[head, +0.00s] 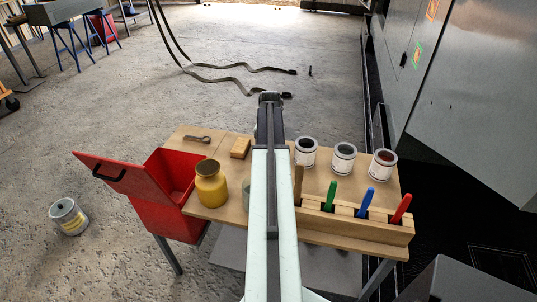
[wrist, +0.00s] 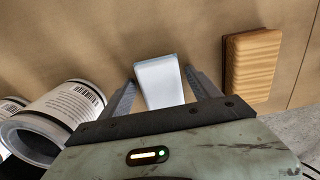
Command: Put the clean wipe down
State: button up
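The clean wipe seems to be the small white folded piece (wrist: 160,82) between my gripper's fingers in the wrist view. My gripper (wrist: 161,76) has one finger on each side of it, with the tips at or very close to its sides. Whether they press on it, and whether it rests on the bench, I cannot tell. In the head view my gripper (head: 270,97) is at the far edge of the wooden bench (head: 225,212). My arm hides the middle of the bench, and the wipe does not show there.
A wooden block (head: 240,148) lies left of my arm, also right in the wrist view (wrist: 252,65). Several cans (head: 344,158) stand right, behind a rack (head: 355,229) of handled tools. A yellow jar (head: 211,184) and an open red bin (head: 165,212) are left.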

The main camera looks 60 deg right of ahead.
jog(key=shift+r, duration=0.1)
notch_tip(320, 180, up, 12)
jog(key=p, duration=1.2)
jog(key=shift+r, duration=0.15)
